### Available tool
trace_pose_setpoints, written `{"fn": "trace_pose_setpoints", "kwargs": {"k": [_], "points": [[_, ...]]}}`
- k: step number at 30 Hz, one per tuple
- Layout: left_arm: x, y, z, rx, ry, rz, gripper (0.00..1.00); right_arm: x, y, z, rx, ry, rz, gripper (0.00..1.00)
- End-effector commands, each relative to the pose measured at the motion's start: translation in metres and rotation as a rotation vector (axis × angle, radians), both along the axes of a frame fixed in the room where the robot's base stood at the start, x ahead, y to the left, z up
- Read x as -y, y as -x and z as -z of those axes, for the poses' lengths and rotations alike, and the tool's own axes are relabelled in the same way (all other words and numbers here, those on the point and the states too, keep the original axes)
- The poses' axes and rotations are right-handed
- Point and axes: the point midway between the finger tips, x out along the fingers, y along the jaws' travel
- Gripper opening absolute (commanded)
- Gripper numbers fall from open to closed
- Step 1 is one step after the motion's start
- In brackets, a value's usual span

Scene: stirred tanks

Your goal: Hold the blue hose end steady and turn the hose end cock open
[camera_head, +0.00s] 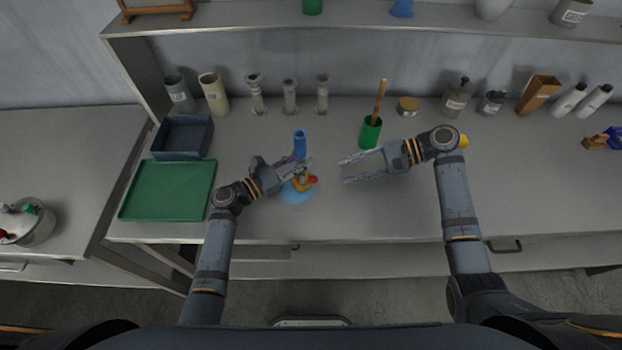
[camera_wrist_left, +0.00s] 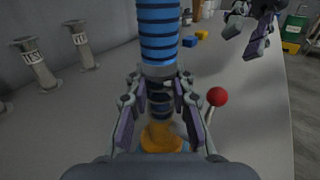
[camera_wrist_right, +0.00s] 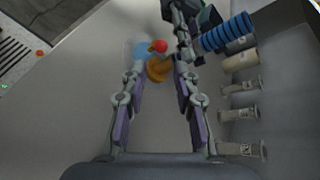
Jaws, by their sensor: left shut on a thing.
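The blue hose end (camera_head: 300,145) stands upright on the bench, ribbed in the left wrist view (camera_wrist_left: 158,30). Below it is a brass cock (camera_head: 301,183) with a red-knobbed lever (camera_head: 313,180); the red knob (camera_wrist_left: 217,96) shows right of the fingers in the left wrist view. A light blue round base (camera_head: 292,196) lies under it. My left gripper (camera_head: 297,170) is shut around the hose end's lower part. My right gripper (camera_head: 345,171) is open and empty, to the right of the cock, with the brass body (camera_wrist_right: 158,69) beyond its fingertips in the right wrist view.
A green tray (camera_head: 168,190) and a dark blue bin (camera_head: 183,138) lie at the left. A green cup (camera_head: 370,132) with a wooden handle stands behind my right gripper. Grey posts (camera_head: 289,97) and bottles line the back. The bench front right of the cock is clear.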

Motion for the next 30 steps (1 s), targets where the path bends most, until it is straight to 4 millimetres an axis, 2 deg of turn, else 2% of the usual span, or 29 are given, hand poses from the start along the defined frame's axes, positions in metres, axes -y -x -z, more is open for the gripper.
{"fn": "trace_pose_setpoints", "kwargs": {"k": [3, 6, 10, 16, 20, 30], "points": [[0.000, 0.000, 0.001, -0.001, -0.001, 0.000, 0.00, 0.003, 0.000, 0.003, -0.294, -0.024, 0.145, 0.30], [0.000, 0.000, 0.001, -0.001, -0.001, 0.000, 0.00, 0.005, -0.001, 0.005, -0.490, -0.041, 0.237, 0.30], [0.000, 0.000, 0.001, -0.001, -0.001, 0.000, 0.00, 0.006, -0.001, 0.006, -0.644, -0.053, 0.306, 0.30], [0.000, 0.000, 0.001, -0.001, -0.001, 0.000, 0.00, 0.006, -0.001, 0.007, -0.698, -0.057, 0.331, 0.30], [0.000, 0.000, 0.001, -0.001, -0.001, 0.000, 0.00, -0.004, -0.001, 0.010, -0.698, -0.059, 0.329, 0.30], [0.000, 0.000, 0.001, -0.001, -0.001, 0.000, 0.00, -0.073, -0.001, 0.038, -0.698, -0.061, 0.327, 0.30]]}}
